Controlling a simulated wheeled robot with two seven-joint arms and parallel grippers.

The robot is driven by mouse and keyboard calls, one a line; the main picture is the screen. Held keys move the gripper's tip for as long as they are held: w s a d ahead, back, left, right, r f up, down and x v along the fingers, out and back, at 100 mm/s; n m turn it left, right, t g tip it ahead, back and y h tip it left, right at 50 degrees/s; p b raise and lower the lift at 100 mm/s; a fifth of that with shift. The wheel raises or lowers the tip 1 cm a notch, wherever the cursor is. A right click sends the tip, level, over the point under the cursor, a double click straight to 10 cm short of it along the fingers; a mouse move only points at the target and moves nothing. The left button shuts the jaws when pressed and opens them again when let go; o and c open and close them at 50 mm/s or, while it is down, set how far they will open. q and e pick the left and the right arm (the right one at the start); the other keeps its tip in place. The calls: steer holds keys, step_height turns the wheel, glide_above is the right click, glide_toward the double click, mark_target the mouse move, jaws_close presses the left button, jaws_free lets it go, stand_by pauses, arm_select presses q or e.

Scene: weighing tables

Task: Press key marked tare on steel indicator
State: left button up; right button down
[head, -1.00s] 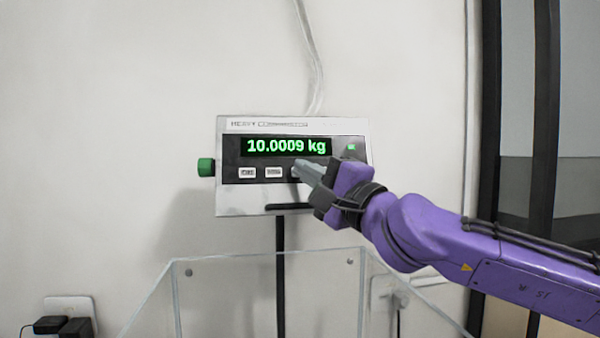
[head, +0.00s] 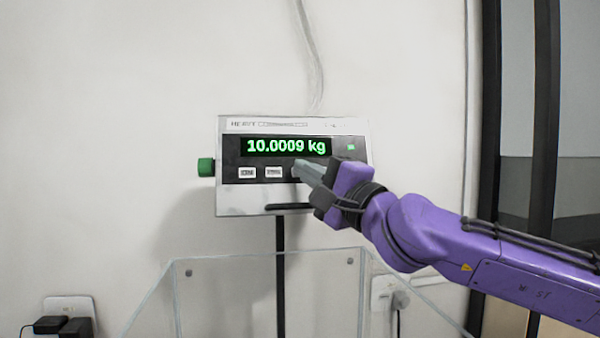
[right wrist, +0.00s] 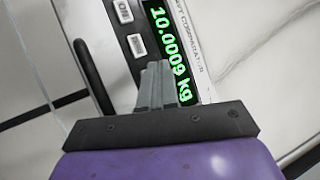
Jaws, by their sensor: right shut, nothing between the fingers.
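The steel indicator (head: 240,203) stands on a dark post in front of the wall, and its green display (head: 286,146) reads 10.0009 kg. The fingers hide whatever key lies there. In the right wrist view the shut fingertips (right wrist: 156,66) overlap the panel beside the display; contact cannot be told. My left gripper is out of view.
A green knob (head: 206,167) sticks out from the indicator's left side. A clear-walled box (head: 230,290) stands below and in front of it. A wall socket with black plugs (head: 62,322) is at lower left. A dark-framed door or window is at right.

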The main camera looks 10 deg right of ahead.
steer(key=shift+w, duration=0.1)
steer(key=shift+w+f, duration=0.15)
steer(key=shift+w, duration=0.2)
steer(key=shift+w+f+b, duration=0.1)
steer(key=shift+w+b, duration=0.2)
steer(key=shift+w, duration=0.05)
stand_by(0.7)
steer(key=shift+s+r, duration=0.25)
steer(key=shift+s, duration=0.55)
steer(key=s, duration=0.2)
steer(key=s+r+p, duration=0.1)
steer(key=s, duration=0.1)
steer(key=shift+s+r+p, duration=0.15)
steer(key=shift+s+p, duration=0.15)
steer(key=shift+s, duration=0.05)
